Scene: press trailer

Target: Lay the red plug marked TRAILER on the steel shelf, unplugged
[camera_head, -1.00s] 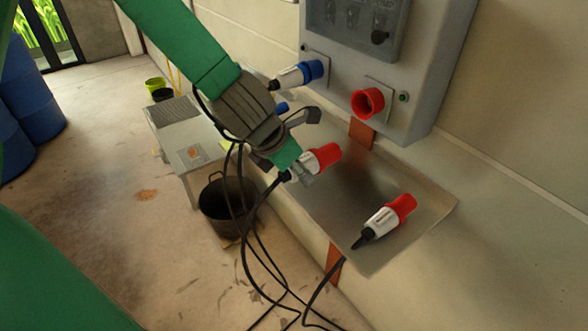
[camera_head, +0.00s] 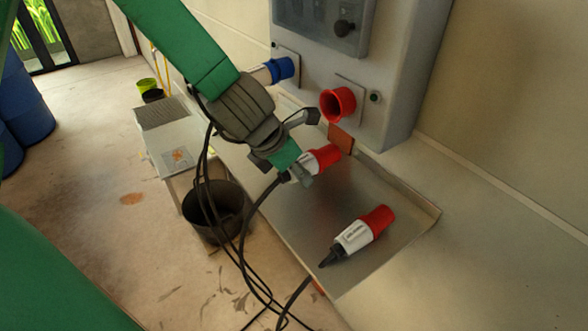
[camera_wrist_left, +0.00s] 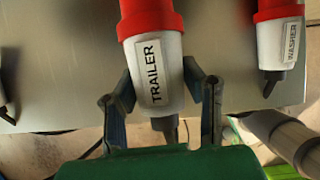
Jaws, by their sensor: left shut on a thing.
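The red plug marked TRAILER (camera_wrist_left: 152,70) has a white body with a red front end. My left gripper (camera_wrist_left: 160,95) is shut on its white body in the left wrist view. In the head view the plug's red end (camera_head: 322,158) sticks out past my left gripper (camera_head: 300,172), over the back left part of the steel shelf (camera_head: 300,225). I cannot tell whether the plug touches the shelf. A dark cable hangs from its rear. The red socket (camera_head: 338,104) on the grey panel is empty. My right gripper is not in view.
A second red plug (camera_head: 357,234) lies on the shelf; the left wrist view shows a plug marked WASHER (camera_wrist_left: 284,45). A blue plug (camera_head: 278,70) sits at the panel's left. A black bucket (camera_head: 217,210) stands on the floor below. Cables hang near the shelf's front.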

